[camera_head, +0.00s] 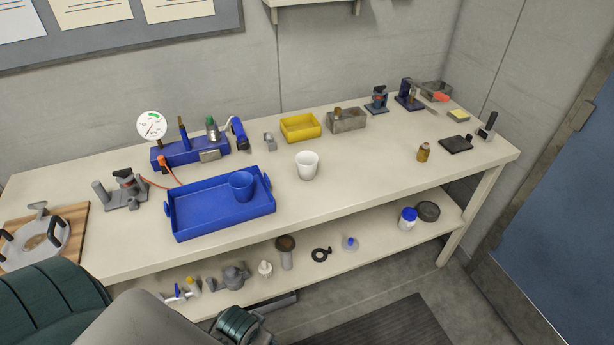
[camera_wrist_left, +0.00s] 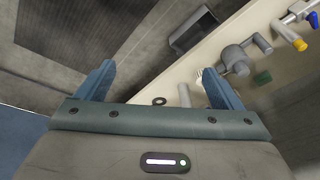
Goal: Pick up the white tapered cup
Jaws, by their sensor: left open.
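The white tapered cup (camera_head: 307,166) stands upright on the workbench (camera_head: 370,183), near the middle, right of the blue tray (camera_head: 222,226). Its open mouth faces up, and nothing touches it. My left gripper (camera_wrist_left: 158,85) shows in the left wrist view with its two blue fingers wide apart and nothing between them. It points at the floor and lower shelf, away from the cup. In the head view only parts of my arm show at the lower left, and the fingers are out of sight. My right gripper is in neither view.
A blue cup (camera_head: 241,187) stands in the blue tray. A yellow bin (camera_head: 300,127) and a grey box (camera_head: 346,119) are behind the white cup. A small brown bottle (camera_head: 423,152) stands to the right. The bench between cup and bottle is clear. The lower shelf (camera_head: 375,235) holds several parts.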

